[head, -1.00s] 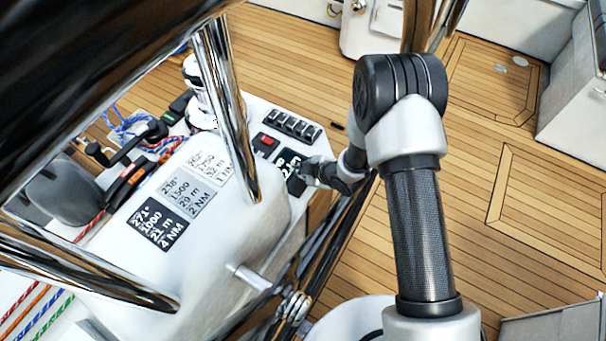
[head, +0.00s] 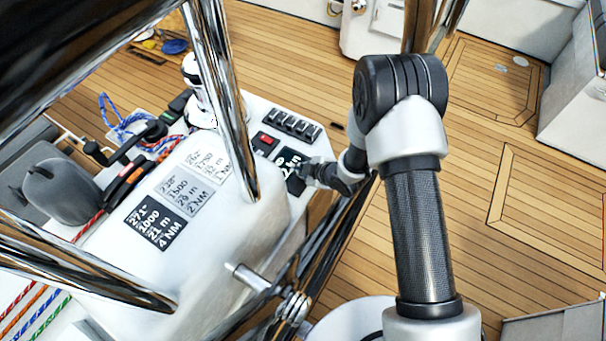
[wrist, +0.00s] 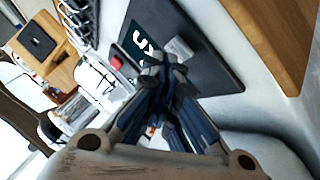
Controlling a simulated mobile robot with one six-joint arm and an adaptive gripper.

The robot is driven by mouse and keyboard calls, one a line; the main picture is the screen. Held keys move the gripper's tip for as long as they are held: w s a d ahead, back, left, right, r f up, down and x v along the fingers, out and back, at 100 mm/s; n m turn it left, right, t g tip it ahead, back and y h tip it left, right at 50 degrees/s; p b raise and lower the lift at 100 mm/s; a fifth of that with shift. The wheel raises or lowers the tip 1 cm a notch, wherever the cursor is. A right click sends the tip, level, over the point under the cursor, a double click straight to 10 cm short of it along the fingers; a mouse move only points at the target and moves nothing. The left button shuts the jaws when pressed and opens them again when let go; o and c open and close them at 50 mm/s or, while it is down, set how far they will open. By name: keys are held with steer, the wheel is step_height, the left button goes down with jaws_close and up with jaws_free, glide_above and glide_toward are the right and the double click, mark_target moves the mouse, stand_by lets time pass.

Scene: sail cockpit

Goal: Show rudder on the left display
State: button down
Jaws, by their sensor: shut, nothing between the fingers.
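A dark display (head: 290,160) with large white characters sits on the right side of the white console, beside my gripper. It also shows in the wrist view (wrist: 140,38), in a grey panel, partly hidden by the fingers. I cannot read its full text or tell whether it is the left display. My gripper (head: 309,173) is shut and empty at the panel's right edge. In the wrist view its fingertips (wrist: 165,62) overlap the panel just below the characters; contact cannot be told.
White, grey and black readout panels (head: 178,190) lie along the console. A red switch (head: 264,141) and a row of black switches (head: 293,125) sit above the display. A chrome post (head: 222,95) crosses in front. Wooden deck (head: 490,150) lies open at right.

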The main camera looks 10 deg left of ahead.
steer(key=shift+f+b, duration=0.45)
steer(key=shift+b, duration=0.05)
stand_by(0.5)
stand_by(0.3)
steer(key=shift+r+p, duration=0.55)
steer(key=shift+r, duration=0.35)
steer(key=shift+r, duration=0.1)
steer(key=shift+r+p, duration=1.6)
steer(key=shift+r, duration=0.8)
steer(key=shift+r, duration=0.1)
